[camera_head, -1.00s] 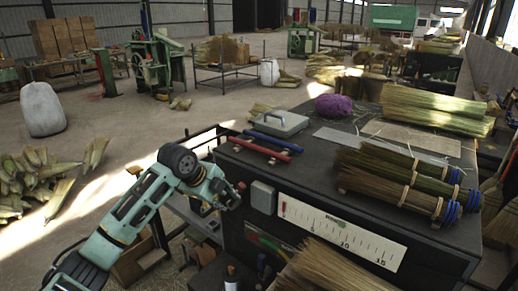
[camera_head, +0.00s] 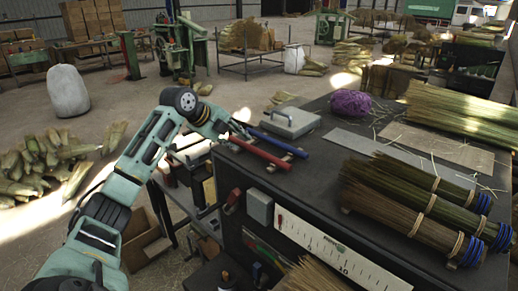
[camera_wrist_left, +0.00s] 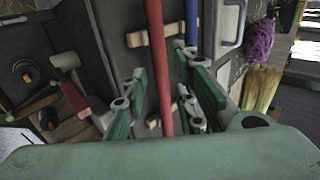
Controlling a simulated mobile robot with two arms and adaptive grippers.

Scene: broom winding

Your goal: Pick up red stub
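The red stub (camera_head: 262,153) is a thin red rod lying near the left end of the dark bench top, next to a blue stub (camera_head: 279,142). My left gripper (camera_head: 240,132) is at the near-left end of the stubs. In the left wrist view, the red stub (camera_wrist_left: 160,60) runs lengthwise between the spread green fingers of the left gripper (camera_wrist_left: 171,90). The fingers are open and stand apart from it. The blue stub (camera_wrist_left: 191,22) runs close to the right finger; whether they touch is unclear. My right gripper is not in view.
Small wooden rests (camera_wrist_left: 150,37) lie under the stubs. A grey case (camera_head: 290,122) sits just behind them. A purple bundle (camera_head: 350,102) and several broom bundles (camera_head: 410,205) lie farther right. A hammer-like tool (camera_wrist_left: 73,92) shows left of the gripper.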

